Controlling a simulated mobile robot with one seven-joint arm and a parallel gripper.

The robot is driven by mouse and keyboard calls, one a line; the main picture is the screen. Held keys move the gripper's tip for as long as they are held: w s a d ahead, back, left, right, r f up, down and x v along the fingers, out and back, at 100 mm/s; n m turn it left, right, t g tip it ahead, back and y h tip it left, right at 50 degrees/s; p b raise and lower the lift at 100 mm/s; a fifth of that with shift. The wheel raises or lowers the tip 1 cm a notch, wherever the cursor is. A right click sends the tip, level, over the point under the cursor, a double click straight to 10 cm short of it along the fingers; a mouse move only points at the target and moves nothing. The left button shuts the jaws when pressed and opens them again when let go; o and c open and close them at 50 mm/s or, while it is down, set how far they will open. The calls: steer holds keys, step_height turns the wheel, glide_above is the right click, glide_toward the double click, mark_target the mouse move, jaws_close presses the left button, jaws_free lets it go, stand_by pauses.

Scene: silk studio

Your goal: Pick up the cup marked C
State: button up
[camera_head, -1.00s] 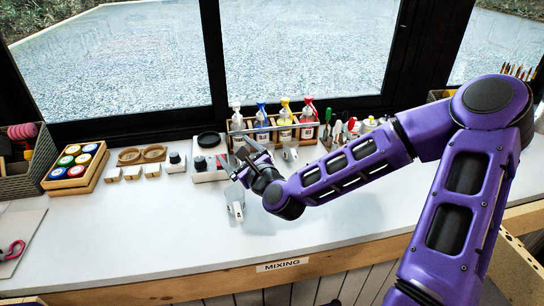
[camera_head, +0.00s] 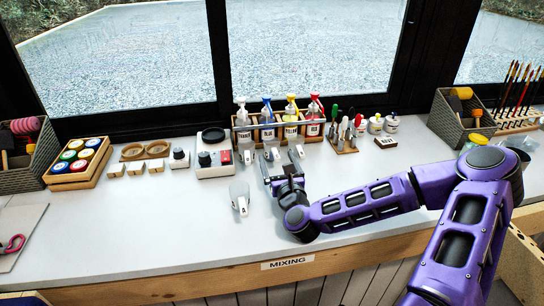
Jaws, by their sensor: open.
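Several small white cups stand on the worktop. One white cup (camera_head: 240,198) stands to the left of my gripper, with a dark mark too small to read surely. Two more white cups, a left one (camera_head: 272,153) and a right one (camera_head: 296,151), stand before the bottle rack, just beyond my gripper. I cannot tell which cup carries the C. My gripper (camera_head: 281,167) is open and empty, its dark fingers pointing toward the rack and partly overlapping the view of the two far cups. I cannot tell whether it touches either.
A wooden rack holds pump bottles (camera_head: 291,122) behind the cups. A scale-like device (camera_head: 213,163) stands to the left, with small white blocks (camera_head: 136,169) beyond it. A tool stand (camera_head: 342,143) is to the right. The worktop's front left (camera_head: 130,235) is clear.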

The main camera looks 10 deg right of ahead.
mark_target(273, 149)
steer(key=shift+w, duration=2.75)
steer(key=shift+c, duration=0.2)
steer(key=shift+a+r, duration=0.1)
steer(key=c, duration=1.3)
steer(key=shift+r, duration=0.2)
